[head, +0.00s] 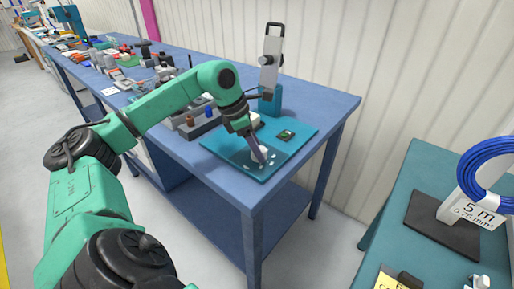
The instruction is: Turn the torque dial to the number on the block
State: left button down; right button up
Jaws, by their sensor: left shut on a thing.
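My left gripper (257,152) reaches down over a flat teal plate (296,122) at the near corner of the blue bench. It is shut on a small white round piece (264,151), which looks like the torque dial; the fingers partly hide it. Small white marks lie around the piece on the plate, too small to read. A small dark green block (286,134) with a pale mark sits on the plate, right of and behind the gripper. I cannot read any number on it. My right gripper is not in view.
A grey upright with a black handle (271,60) on a teal base stands behind the plate. Several tools and parts crowd the blue bench (331,105) to the left. At right, a teal table (405,190) holds a blue cable reel (480,170) on a stand.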

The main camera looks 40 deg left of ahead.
pick_arm(q)
jog(key=shift+n+t+y, duration=0.3)
jog(key=shift+n, duration=0.7)
jog(key=n, duration=0.1)
jog(key=n+y, duration=0.1)
jog(key=shift+d+r+n, duration=0.1)
jog(key=shift+r+n, duration=0.1)
jog(key=shift+n, duration=0.1)
jog(key=n+p, duration=0.1)
jog(key=n+y+p, duration=0.1)
jog(key=n, duration=0.1)
jog(key=shift+d+r+n+t, duration=0.1)
jog(key=shift+r+n+t, duration=0.05)
jog(key=shift+n+t, duration=0.15)
jog(key=n+y+p, duration=0.1)
jog(key=n+p, duration=0.1)
jog(key=n, duration=0.1)
jog(key=shift+d+n+y, duration=0.1)
jog(key=shift+n+y, duration=0.2)
jog(key=n+y+p, duration=0.1)
jog(key=n, duration=0.1)
jog(key=shift+w+n, duration=0.1)
jog(key=shift+n, duration=0.2)
jog(key=shift+n+g+y+p, duration=0.4)
jog(key=shift+n+g, duration=0.3)
jog(key=shift+n, duration=0.7)
jog(key=shift+f, duration=0.2)
jog(key=shift+c, duration=1.5)
grip_release()
jog(key=shift+d, duration=0.1)
